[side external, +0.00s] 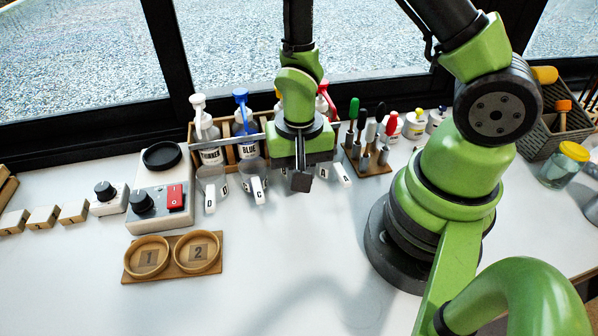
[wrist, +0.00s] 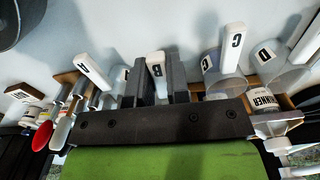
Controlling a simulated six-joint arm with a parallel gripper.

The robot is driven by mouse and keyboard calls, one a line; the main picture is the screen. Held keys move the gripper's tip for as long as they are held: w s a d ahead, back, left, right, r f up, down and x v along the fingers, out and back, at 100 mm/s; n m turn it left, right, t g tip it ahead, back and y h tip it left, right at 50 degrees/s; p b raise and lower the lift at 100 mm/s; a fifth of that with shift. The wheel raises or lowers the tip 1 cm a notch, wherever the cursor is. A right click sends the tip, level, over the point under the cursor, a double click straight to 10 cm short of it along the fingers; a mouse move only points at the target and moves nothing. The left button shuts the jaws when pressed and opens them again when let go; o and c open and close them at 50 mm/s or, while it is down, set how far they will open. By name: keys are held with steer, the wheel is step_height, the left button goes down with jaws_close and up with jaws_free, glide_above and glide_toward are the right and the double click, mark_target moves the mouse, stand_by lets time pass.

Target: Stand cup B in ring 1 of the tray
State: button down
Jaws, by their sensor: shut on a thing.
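Cup B (wrist: 155,66) shows in the wrist view by its white handle lettered B. My gripper (wrist: 153,82) is shut on this handle, with one dark finger on each side. In the side view my gripper (side external: 301,181) points down at the row of cups and hides most of cup B. I cannot tell whether the cup is clear of the table. The wooden tray (side external: 174,273) lies at the front left, well away from my gripper. Its ring 1 (side external: 148,275) on the left and ring 2 (side external: 198,268) on the right are both empty.
Clear cups D (side external: 210,198) and C (side external: 258,190) stand left of my gripper, cup A (side external: 340,173) to its right. Pump bottles (side external: 245,130) stand in a rack behind. A machine with a red switch (side external: 175,197) stands behind the tray. The front middle table is clear.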

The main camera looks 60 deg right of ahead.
steer(key=shift+r, duration=2.65)
step_height(320, 180, down, 5)
steer(key=shift+r, duration=1.25)
